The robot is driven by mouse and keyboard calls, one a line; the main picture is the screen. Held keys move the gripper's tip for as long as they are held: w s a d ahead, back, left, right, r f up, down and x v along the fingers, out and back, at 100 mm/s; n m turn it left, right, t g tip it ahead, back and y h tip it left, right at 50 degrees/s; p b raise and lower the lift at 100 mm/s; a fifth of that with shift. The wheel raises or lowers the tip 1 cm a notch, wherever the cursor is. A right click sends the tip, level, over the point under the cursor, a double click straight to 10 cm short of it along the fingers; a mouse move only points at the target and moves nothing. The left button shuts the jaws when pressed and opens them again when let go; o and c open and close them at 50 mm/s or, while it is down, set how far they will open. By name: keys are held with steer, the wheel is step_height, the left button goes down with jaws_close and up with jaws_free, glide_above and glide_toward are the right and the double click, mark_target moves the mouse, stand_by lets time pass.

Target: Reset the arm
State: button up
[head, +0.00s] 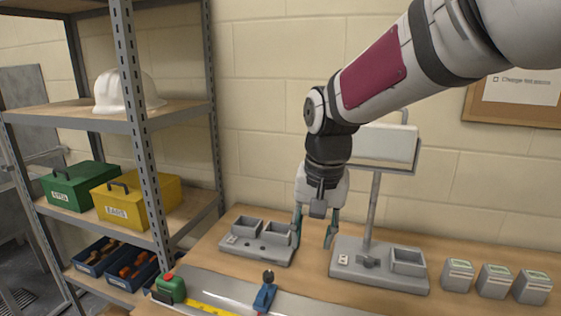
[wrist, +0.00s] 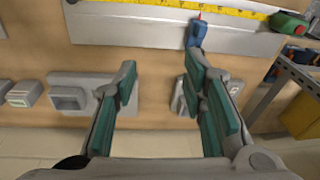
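My gripper (head: 314,236) hangs from my arm above the workbench (head: 310,279), its fingers pointing down. Its two green-padded fingers are apart in the head view, between a left grey tub base (head: 256,251) and a right one with a lamp-like post. The gripper is open and holds nothing. The left finger overlaps the edge of the left tub base in the head view; I cannot tell whether they touch.
The right base (head: 380,272) carries a post and panel (head: 386,144). Several small grey boxes (head: 497,281) stand at the right. A tape measure (head: 171,288), a metal strip and a blue tool (head: 264,297) lie in front. Shelves (head: 80,116) with toolboxes and a helmet stand left.

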steer(key=s+d+r+n+t, duration=0.1)
steer(key=s+d, duration=0.5)
steer(key=s, duration=0.4)
steer(key=s+d+r+n+t, duration=0.1)
steer(key=s+d+r+t, duration=0.1)
steer(key=s+d, duration=0.5)
steer(key=s, duration=0.4)
steer(key=shift+r+t+h, duration=0.25)
steer(key=shift+t+h, duration=0.05)
steer(key=shift+d, duration=0.1)
stand_by(0.3)
